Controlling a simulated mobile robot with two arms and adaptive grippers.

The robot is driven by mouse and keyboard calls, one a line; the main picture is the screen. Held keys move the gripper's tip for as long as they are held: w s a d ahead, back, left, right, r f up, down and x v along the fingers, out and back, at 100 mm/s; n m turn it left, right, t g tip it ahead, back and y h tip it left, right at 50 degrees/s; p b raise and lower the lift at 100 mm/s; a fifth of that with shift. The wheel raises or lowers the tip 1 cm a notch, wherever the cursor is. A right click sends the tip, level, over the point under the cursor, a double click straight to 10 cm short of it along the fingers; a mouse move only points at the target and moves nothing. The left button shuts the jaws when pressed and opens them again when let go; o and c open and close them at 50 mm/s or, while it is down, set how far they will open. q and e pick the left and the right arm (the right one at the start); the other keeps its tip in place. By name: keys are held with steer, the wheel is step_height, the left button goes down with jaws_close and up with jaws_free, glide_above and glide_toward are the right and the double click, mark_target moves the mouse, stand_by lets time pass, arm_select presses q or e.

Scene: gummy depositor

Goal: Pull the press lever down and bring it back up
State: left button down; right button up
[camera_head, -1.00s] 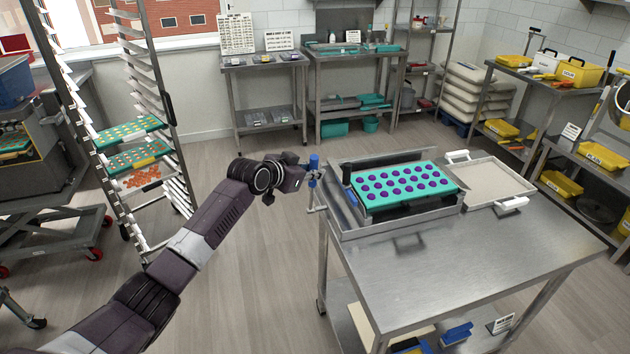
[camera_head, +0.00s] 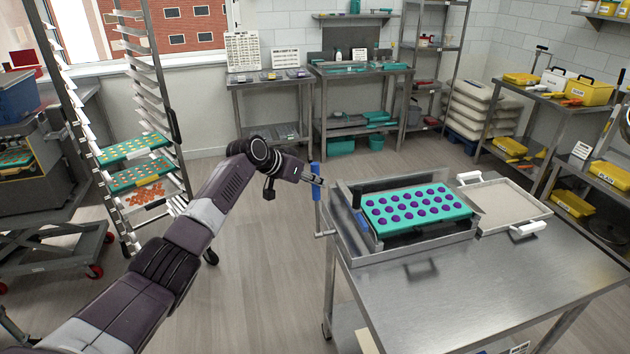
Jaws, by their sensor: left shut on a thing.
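The press lever is a thin metal rod with a blue handle (camera_head: 318,199), standing upright at the left end of the metal press (camera_head: 415,249) on the steel table. My left gripper (camera_head: 315,180) comes in from the left and is shut on the blue handle at its upper half. The handle's tip shows above the fingers and its lower part below them. A teal mold (camera_head: 430,222) with rows of purple gummies lies in the press. My right gripper is not in view.
A shallow tray with white handles (camera_head: 508,204) sits right of the press. The front of the steel table (camera_head: 470,290) is clear. A tray rack (camera_head: 168,130) stands at the left, with open floor between it and the table.

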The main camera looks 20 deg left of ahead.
arm_select(q)
steer(key=c, duration=2.1)
jaws_free()
steer(key=shift+a, duration=0.1)
steer(key=o, duration=0.3)
steer(key=shift+w+f, duration=0.1)
steer(key=shift+w, duration=0.1)
steer(key=shift+s, duration=0.15)
steer(key=v, duration=1.2)
